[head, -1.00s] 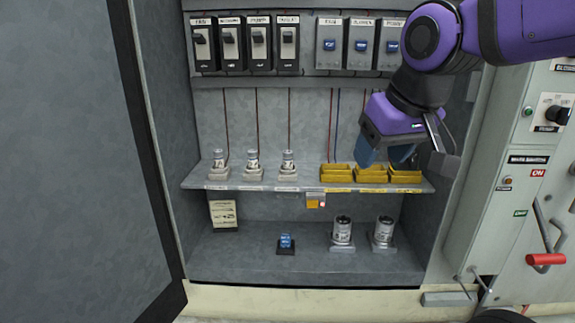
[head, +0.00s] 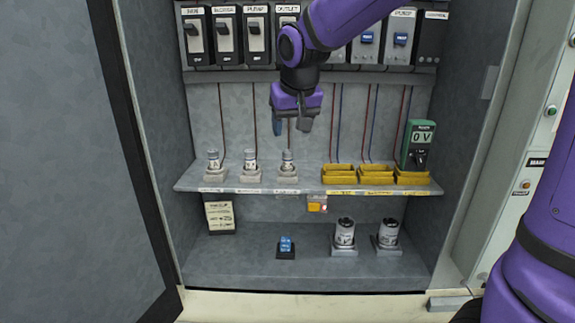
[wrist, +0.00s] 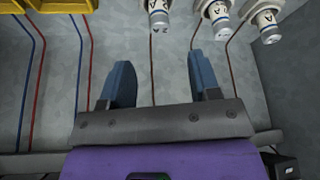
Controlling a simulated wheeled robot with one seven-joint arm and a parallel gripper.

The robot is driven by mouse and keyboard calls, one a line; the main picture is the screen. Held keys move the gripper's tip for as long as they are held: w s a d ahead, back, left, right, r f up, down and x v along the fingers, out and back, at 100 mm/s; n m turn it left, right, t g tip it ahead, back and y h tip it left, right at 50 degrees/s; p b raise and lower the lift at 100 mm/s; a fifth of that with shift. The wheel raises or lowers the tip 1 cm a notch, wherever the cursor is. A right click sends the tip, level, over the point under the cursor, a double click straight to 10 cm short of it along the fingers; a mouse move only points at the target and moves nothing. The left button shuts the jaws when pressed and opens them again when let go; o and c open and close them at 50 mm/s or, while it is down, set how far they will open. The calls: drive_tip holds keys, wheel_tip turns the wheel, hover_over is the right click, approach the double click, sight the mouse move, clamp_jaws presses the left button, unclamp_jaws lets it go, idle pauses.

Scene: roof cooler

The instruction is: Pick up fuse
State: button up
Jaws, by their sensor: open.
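Three small white and silver fuses, left (head: 213,160), middle (head: 250,159) and right (head: 288,159), stand upright in pale holders on the cabinet shelf. My gripper (head: 291,128) hangs above the right one of these, open and with nothing between its fingers. The wrist view shows the open blue fingers (wrist: 161,66) apart from all three fuses. The right fuse (wrist: 159,18) is roughly in line with the gap between them. Two larger dark-topped cylinders (head: 345,232) stand in holders on the cabinet floor; I cannot tell which fuse is meant.
Yellow trays (head: 376,176) and a green meter (head: 420,146) reading 0 V occupy the shelf's right side. Breakers (head: 227,35) line the top. A small blue part (head: 286,245) sits on the cabinet floor. The open door (head: 60,160) bounds the left.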

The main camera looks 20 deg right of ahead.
sight(288, 152)
drive_tip(key=x, duration=0.8)
drive_tip(key=shift+s+f, duration=0.25)
drive_tip(key=shift+s, duration=0.05)
drive_tip(key=c, duration=1)
